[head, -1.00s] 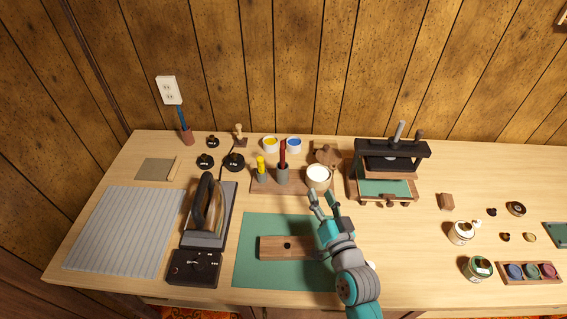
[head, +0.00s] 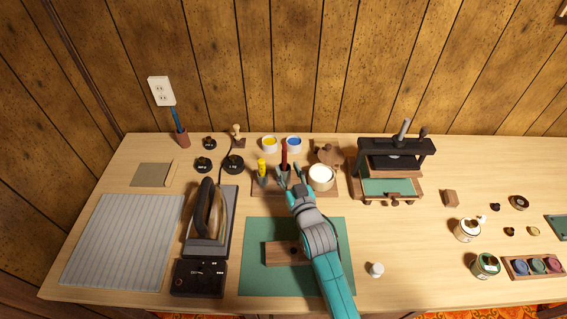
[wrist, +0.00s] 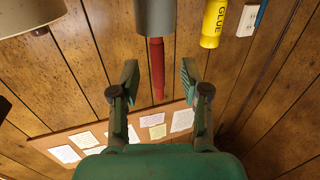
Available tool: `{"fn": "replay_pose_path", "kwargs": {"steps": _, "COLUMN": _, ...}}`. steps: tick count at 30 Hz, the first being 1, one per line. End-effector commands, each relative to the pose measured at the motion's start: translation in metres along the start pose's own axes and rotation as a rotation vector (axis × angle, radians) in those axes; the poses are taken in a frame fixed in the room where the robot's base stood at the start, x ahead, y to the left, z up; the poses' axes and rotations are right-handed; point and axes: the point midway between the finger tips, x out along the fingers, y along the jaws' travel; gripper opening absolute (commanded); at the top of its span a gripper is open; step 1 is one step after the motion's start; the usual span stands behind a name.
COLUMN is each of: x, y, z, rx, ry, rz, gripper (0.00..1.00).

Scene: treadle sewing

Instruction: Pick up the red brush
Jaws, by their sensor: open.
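The red brush (head: 284,151) stands upright in a grey cup (head: 282,169) on a wooden tray toward the back of the table. In the wrist view the red brush (wrist: 157,70) points down the picture out of the grey cup (wrist: 154,17), with the scene upside down. My gripper (head: 289,174) is open in front of the cup. In the wrist view my gripper (wrist: 159,80) has its two fingers apart, with the brush handle showing between them. No contact between fingers and handle is visible.
A yellow glue stick (head: 262,172) stands left of the cup; it also shows in the wrist view (wrist: 214,22). A cream pot (head: 320,178) stands close on the right. Yellow and blue paint pots stand behind. A wooden block (head: 285,254) lies on the green mat (head: 257,230).

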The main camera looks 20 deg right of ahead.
Motion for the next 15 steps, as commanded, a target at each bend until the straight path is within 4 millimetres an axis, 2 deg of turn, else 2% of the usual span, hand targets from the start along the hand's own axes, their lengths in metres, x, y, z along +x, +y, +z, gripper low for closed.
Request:
{"fn": "replay_pose_path", "kwargs": {"steps": 9, "x": 0.041, "y": 0.003, "z": -0.002, "rx": 0.002, "ry": 0.001, "rz": 0.0, "gripper": 0.46}}
{"fn": "replay_pose_path", "kwargs": {"steps": 15, "x": 0.049, "y": 0.003, "z": -0.002, "rx": 0.002, "ry": 0.0, "rz": 0.0, "gripper": 0.46}}
